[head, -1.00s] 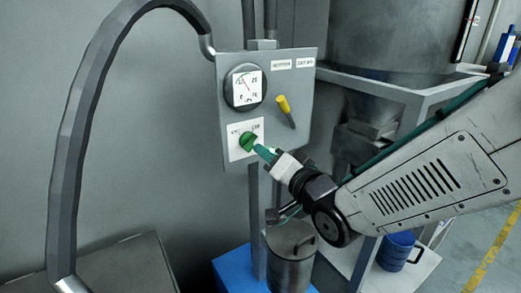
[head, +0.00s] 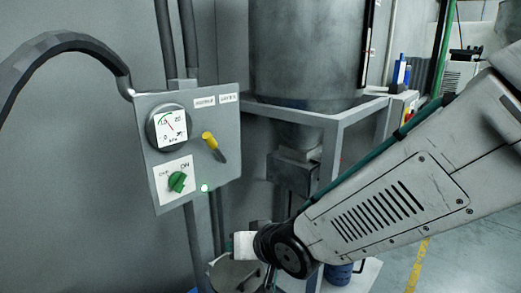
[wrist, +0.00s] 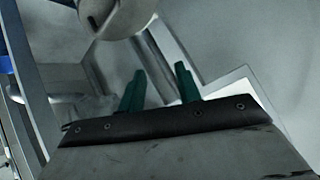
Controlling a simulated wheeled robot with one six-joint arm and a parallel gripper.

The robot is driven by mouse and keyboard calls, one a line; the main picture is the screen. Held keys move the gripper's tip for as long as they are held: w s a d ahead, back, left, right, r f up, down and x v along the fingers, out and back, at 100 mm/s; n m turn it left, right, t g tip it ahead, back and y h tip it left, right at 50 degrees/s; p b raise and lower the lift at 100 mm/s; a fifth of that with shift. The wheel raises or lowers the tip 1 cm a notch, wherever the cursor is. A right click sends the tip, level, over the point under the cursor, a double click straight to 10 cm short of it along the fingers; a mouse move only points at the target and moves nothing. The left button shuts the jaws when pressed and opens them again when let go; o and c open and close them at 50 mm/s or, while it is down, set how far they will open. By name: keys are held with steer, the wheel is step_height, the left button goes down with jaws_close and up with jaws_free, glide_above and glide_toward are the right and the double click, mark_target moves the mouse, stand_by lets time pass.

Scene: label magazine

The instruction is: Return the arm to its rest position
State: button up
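My gripper (wrist: 158,86) shows in the wrist view as two green fingers standing apart, with nothing between them. In the head view my arm reaches in from the right and its wrist is low, below and right of the control panel (head: 228,160). The fingers cannot be made out there. The green knob (head: 177,182) sits on a white plate marked OFF and ON, well clear of my arm. Its exact setting is hard to read. A small green light (head: 204,188) glows beside the plate.
The panel also carries a round gauge (head: 171,127) and a yellow-handled lever (head: 209,141). A large metal drum (head: 306,52) stands on a grey frame (head: 333,150) behind my arm. Open floor lies at the right.

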steer(key=s+d+r+g+h, duration=0.1)
steer(key=s+d+g+h, duration=0.2)
steer(key=d, duration=0.6)
steer(key=s+d+g+h, duration=0.1)
steer(key=s+d+h, duration=0.25)
steer(key=d, duration=0.55)
steer(key=s+d+r+m+g, duration=0.2)
steer(key=s+d+r, duration=0.6)
steer(key=s+d, duration=0.5)
steer(key=shift+d+m, duration=0.3)
steer(key=shift+m, duration=0.4)
stand_by(0.5)
